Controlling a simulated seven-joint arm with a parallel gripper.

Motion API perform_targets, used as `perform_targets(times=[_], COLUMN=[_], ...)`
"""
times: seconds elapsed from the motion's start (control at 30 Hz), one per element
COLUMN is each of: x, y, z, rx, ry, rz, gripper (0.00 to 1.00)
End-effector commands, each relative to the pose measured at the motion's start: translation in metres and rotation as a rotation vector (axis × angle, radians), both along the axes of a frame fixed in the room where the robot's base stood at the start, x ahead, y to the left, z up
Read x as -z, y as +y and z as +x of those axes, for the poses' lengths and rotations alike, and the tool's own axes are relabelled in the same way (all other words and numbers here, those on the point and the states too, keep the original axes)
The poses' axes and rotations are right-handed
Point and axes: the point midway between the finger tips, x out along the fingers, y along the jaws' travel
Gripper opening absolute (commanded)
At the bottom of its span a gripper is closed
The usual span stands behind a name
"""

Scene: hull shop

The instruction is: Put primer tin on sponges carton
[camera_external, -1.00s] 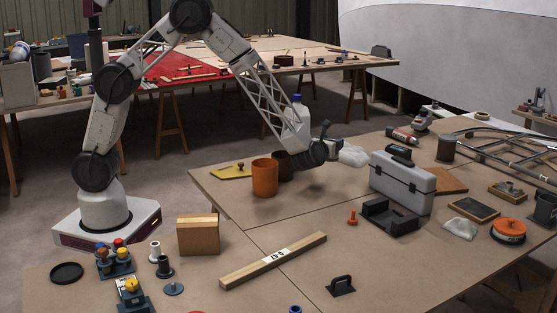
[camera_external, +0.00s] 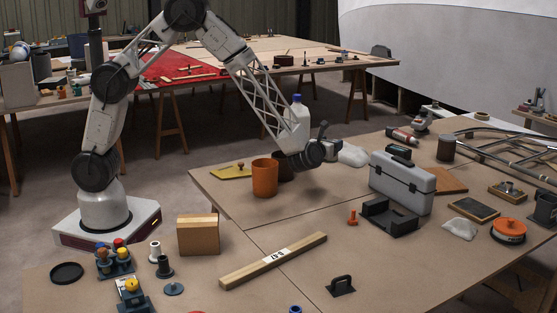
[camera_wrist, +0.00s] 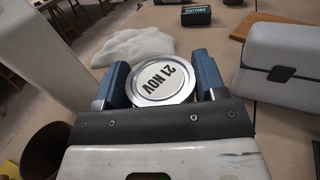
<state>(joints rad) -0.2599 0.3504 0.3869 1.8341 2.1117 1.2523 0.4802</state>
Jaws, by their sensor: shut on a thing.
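A round tin with a silver rim and a pale lid marked "21 NOV" (camera_wrist: 163,80) sits between the two blue fingers of my gripper (camera_wrist: 160,84) in the wrist view. The fingers are shut on it from both sides. A plain brown carton (camera_external: 198,236), probably the sponges carton, stands at the front left of the table. Its label is not visible.
An orange cup (camera_external: 264,178), a dark brown pot (camera_wrist: 38,152) and a white bottle (camera_external: 297,118) stand near my gripper. A grey toolbox (camera_external: 402,184) is to its right. A wooden bar (camera_external: 273,260) lies right of the carton. Bare table lies between cup and bar.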

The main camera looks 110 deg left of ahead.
Motion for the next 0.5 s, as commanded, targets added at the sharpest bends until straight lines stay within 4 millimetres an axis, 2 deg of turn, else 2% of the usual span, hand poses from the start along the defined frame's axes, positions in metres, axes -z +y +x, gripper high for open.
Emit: perform_targets(times=[0.5], x=[-0.028], y=[-0.145], z=[-0.014], rx=[0.157], ry=[-0.001], rz=[0.000], gripper=[0.31])
